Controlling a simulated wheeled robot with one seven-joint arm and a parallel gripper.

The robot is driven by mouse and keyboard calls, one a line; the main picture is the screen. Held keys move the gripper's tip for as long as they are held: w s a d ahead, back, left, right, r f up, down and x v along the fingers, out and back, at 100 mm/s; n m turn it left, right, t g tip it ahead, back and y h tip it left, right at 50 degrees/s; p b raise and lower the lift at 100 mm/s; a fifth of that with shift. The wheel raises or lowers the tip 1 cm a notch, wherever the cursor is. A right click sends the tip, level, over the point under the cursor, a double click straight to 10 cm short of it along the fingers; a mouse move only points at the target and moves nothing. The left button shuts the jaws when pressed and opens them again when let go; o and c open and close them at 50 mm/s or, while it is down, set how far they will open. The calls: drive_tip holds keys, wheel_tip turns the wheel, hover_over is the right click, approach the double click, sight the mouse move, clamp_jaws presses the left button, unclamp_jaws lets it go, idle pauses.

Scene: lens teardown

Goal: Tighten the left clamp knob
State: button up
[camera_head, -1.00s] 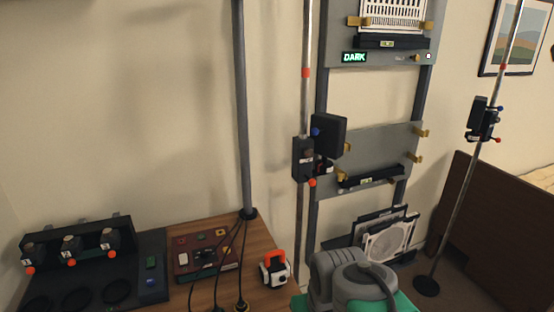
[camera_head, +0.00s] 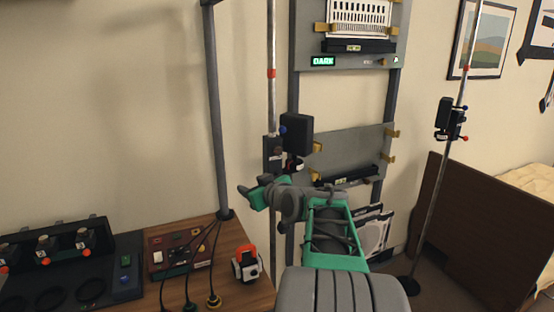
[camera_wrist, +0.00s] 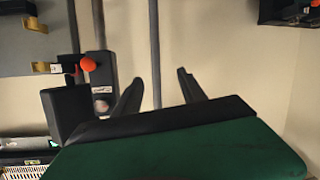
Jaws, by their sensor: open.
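The left clamp (camera_head: 272,150) is a dark block on the left thin pole, with a black box (camera_head: 297,135) and a small blue knob (camera_head: 283,129) beside it. My gripper (camera_head: 250,191) is in front of the pole, below and left of the clamp body. The clamp's orange knob is hidden behind my arm in the head view. In the wrist view, the orange knob (camera_wrist: 88,63) is left of my gripper (camera_wrist: 160,90), apart from both fingers. The clamp (camera_wrist: 103,80) shows close to the left finger. My gripper is open and empty.
The wrist view is upside down. A grey panel rack (camera_head: 350,145) stands right of the pole. A wooden desk (camera_head: 230,275) at lower left bears a red control box (camera_head: 180,255) and an orange-white device (camera_head: 246,264). Another clamp (camera_head: 449,120) is on the right pole.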

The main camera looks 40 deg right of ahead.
sight(278, 151)
drive_tip(key=s+d+r+t+h, duration=0.3)
drive_tip(key=d+r, duration=0.2)
drive_tip(key=d, duration=0.6)
drive_tip(key=shift+m, duration=0.3)
drive_tip(key=p+x, duration=0.1)
drive_tip(key=x, duration=0.6)
drive_tip(key=shift+w+d+r+p, duration=0.1)
drive_tip(key=shift+d+p, duration=0.05)
drive_tip(key=shift+p, duration=0.25)
drive_tip(key=shift+c, duration=0.3)
clamp_jaws()
